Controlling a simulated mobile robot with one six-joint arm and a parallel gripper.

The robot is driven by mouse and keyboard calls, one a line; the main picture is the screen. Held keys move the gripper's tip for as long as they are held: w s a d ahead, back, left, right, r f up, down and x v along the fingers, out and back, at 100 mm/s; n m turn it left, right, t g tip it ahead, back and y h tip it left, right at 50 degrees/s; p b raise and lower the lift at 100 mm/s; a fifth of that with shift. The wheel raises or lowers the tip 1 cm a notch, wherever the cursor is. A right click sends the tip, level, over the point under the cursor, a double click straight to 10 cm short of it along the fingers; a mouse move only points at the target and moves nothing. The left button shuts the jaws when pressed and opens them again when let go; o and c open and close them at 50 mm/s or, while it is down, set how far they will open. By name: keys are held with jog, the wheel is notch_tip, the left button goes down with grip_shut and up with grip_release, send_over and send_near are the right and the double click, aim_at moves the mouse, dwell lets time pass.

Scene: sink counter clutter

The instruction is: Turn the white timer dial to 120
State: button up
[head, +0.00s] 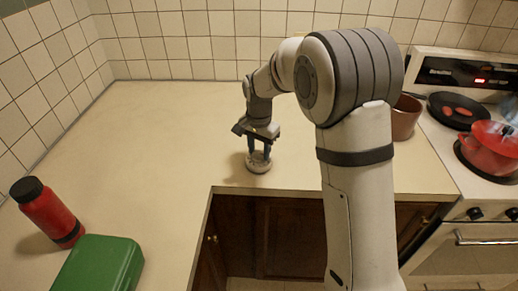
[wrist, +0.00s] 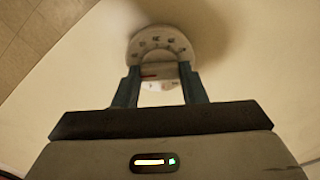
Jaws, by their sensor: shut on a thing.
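The white timer (head: 258,163) stands on the counter close to its front edge, with my gripper (head: 260,149) directly above it. In the wrist view, the timer (wrist: 161,43) shows a pale round face with dark marks around its rim. My gripper (wrist: 160,75) has its two fingers on either side of the raised white dial grip (wrist: 158,70) and is shut on it. A small red mark shows on the dial between the fingers. The numbers are too small and blurred to read, so the setting cannot be told.
A red bottle with a black cap (head: 48,210) and a green box (head: 100,265) stand at the left. A brown pot (head: 405,118) is behind my arm, beside the stove. A red pot (head: 490,150) and a black pan (head: 458,110) sit on the stove. The counter's back left is clear.

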aim_at(259, 153)
jog(key=o, duration=1)
notch_tip(259, 153, up, 8)
jog(key=shift+f+b, duration=0.1)
jog(key=shift+b, duration=0.2)
jog(key=shift+c, duration=0.4)
